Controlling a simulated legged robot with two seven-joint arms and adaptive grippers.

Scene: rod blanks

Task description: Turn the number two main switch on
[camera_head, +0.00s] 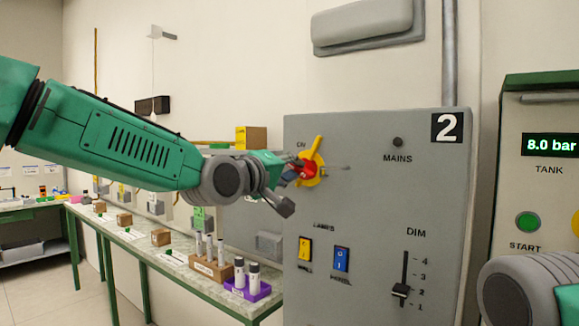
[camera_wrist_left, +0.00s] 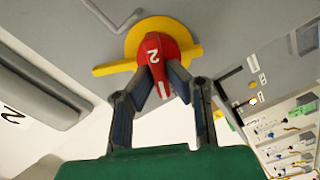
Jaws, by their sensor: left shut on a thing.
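The number two main switch has a red handle (camera_head: 307,170) on a yellow plate (camera_head: 316,157), high on the left of a grey panel (camera_head: 375,200) marked 2. In the left wrist view the red handle (camera_wrist_left: 152,47) bears a white 2 and stands in front of the yellow plate (camera_wrist_left: 111,68). My left gripper (camera_head: 290,180) is at the handle; in its wrist view the fingers (camera_wrist_left: 160,84) are closed on either side of it. The handle is partly hidden by the gripper in the head view. My right gripper is out of view.
The panel also carries a yellow switch (camera_head: 305,249), a blue switch (camera_head: 341,259), a DIM slider (camera_head: 401,291) and a dark MAINS lamp (camera_head: 398,142). A bench (camera_head: 150,255) with blocks and bottles stands left. A tank cabinet (camera_head: 540,190) reading 8.0 bar stands right.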

